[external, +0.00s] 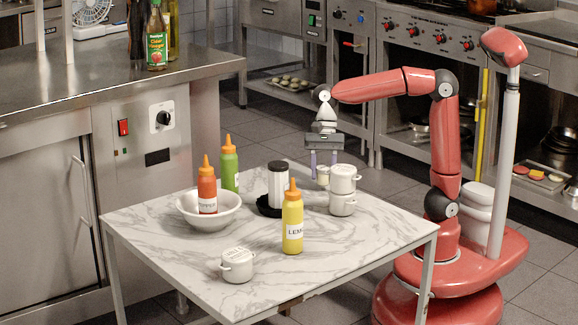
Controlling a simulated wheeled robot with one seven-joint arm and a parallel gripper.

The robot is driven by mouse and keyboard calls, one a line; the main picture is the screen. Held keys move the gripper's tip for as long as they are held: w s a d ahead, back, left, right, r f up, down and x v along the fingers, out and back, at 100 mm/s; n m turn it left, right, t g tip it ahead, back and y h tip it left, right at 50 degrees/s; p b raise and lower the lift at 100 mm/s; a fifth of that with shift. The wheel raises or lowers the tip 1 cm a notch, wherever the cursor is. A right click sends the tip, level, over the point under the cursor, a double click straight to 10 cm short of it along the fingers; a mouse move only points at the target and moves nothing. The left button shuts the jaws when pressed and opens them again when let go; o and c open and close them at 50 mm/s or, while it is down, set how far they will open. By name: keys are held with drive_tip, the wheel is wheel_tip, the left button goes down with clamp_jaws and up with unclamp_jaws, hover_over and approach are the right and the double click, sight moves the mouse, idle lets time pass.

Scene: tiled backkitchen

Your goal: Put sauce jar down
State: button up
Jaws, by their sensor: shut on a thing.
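My gripper (323,172) points down above the right back part of the marble table (180,258). Its purple fingers are shut on a small cream thing, which looks like the sauce jar (323,177). It is held just left of two stacked white lidded pots (343,204), very near or against the upper one; I cannot tell which. The picture is too small to show whether the jar's bottom touches anything.
The table's right front is clear.

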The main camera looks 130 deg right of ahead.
drive_tip(key=shift+f, duration=0.95)
drive_tip(key=o, duration=1)
drive_tip(key=p+v, duration=0.3)
drive_tip(key=v, duration=0.9)
drive_tip(key=s+a+f+n+h, duration=0.1)
drive_tip(key=s+a+f+n, duration=0.1)
drive_tip(key=a+n, duration=0.5)
drive_tip(key=s+a+f+n+t+h, duration=0.1)
drive_tip(key=s+a+f+n, duration=0.2)
drive_tip(key=n, duration=0.8)
drive_tip(key=s+a+f+n+t+h, duration=0.1)
drive_tip(key=s+a+f+n, duration=0.2)
drive_tip(key=a+f+n, duration=0.3)
drive_tip(key=shift+a+f+n, duration=0.1)
drive_tip(key=shift+a+n, duration=0.65)
drive_tip(key=shift+a, duration=0.8)
drive_tip(key=shift+a+f+n, duration=0.1)
drive_tip(key=shift+a+n, duration=0.65)
drive_tip(key=shift+a, duration=0.85)
